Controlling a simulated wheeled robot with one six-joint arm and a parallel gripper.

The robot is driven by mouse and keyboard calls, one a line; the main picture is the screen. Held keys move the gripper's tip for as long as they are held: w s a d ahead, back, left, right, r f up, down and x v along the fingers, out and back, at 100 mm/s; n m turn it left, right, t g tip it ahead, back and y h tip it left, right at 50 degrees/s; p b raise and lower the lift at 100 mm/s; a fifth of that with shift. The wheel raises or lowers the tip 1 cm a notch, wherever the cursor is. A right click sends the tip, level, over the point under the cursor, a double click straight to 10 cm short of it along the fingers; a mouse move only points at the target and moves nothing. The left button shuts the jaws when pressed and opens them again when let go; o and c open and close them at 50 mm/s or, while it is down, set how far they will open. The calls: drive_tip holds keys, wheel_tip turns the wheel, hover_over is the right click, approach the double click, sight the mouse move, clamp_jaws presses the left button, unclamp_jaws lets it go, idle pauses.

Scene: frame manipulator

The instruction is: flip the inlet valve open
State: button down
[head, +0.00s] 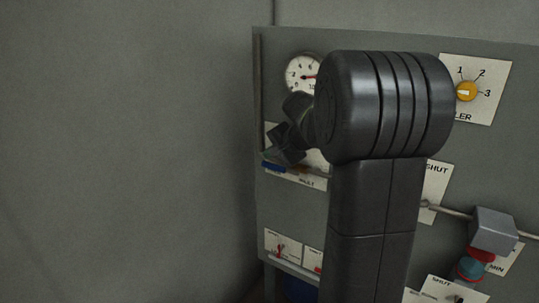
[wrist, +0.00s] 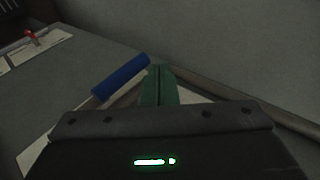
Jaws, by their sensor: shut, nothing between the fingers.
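A lever with a blue grip (head: 273,167) sits on the grey panel in the head view, on a white label plate (head: 312,183) whose lettering is partly hidden. In the wrist view the blue grip (wrist: 121,77) slants up to the right, and part of its white plate (wrist: 40,153) shows below it. My gripper (head: 267,156) is at the panel's left side, just above the blue grip. Its green fingers (wrist: 158,85) are together and empty, right beside the grip. I cannot tell whether they touch it. The lever's pivot is hidden by my gripper.
My arm covers the panel's middle. A bare wall (head: 130,150) lies left of the panel.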

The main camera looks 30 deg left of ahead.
wheel_tip(320, 180, up, 12)
drive_tip(key=s, duration=0.2)
drive_tip(key=shift+s+a, duration=0.15)
drive_tip(key=shift+s, duration=0.1)
drive_tip(key=shift+f, duration=0.1)
